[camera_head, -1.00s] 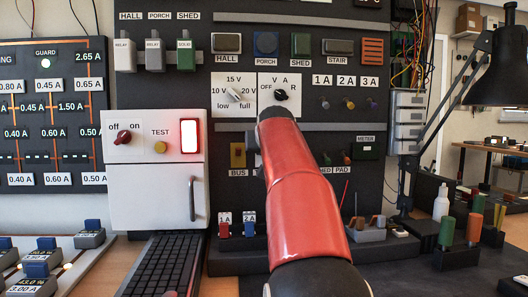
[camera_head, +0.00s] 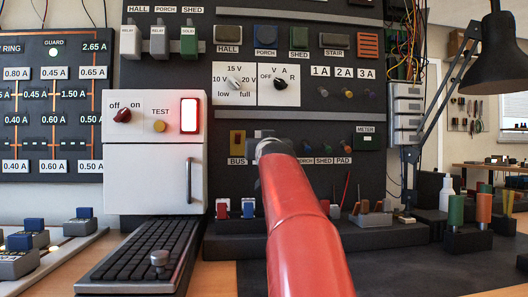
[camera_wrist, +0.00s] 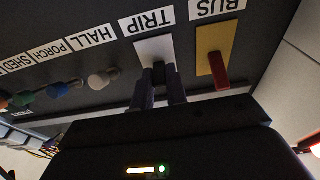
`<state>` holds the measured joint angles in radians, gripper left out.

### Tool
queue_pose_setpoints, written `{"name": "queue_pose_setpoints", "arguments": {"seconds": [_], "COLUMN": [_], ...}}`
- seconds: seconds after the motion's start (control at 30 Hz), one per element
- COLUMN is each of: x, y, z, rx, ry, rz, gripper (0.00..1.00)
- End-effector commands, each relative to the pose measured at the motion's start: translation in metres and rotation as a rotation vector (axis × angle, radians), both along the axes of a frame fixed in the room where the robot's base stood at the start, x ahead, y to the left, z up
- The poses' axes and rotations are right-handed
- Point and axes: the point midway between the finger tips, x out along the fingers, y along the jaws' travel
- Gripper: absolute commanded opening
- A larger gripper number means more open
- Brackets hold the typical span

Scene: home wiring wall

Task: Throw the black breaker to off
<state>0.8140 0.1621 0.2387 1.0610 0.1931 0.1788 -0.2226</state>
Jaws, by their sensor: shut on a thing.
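The black breaker (camera_wrist: 158,72) is a short dark lever on a white plate labelled TRIP in the wrist view, where the lettering is upside down. My gripper (camera_wrist: 160,84) has one finger on each side of the lever and is shut on it. Beside it, the red lever (camera_wrist: 219,72) on the yellow plate labelled BUS stands free of my fingers. In the head view, my red arm reaches up to the panel right of the yellow BUS plate (camera_head: 237,143). My wrist hides the black breaker and its plate there.
A row of small coloured knobs (camera_wrist: 58,89) under HALL, PORCH and SHED labels lies beside the breaker in the wrist view.

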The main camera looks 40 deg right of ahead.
Motion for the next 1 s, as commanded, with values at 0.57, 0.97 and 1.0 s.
{"name": "queue_pose_setpoints", "arguments": {"seconds": [0.57,0.97,1.0], "x": [0.0004,0.0005,0.0005], "y": [-0.0004,-0.0001,-0.0001], "z": [-0.0036,-0.0035,-0.0035], "rx": [-0.043,-0.044,-0.044], "ry": [-0.071,-0.072,-0.072], "rz": [0.0,0.001,0.001], "gripper": [0.0,0.18,0.24]}}
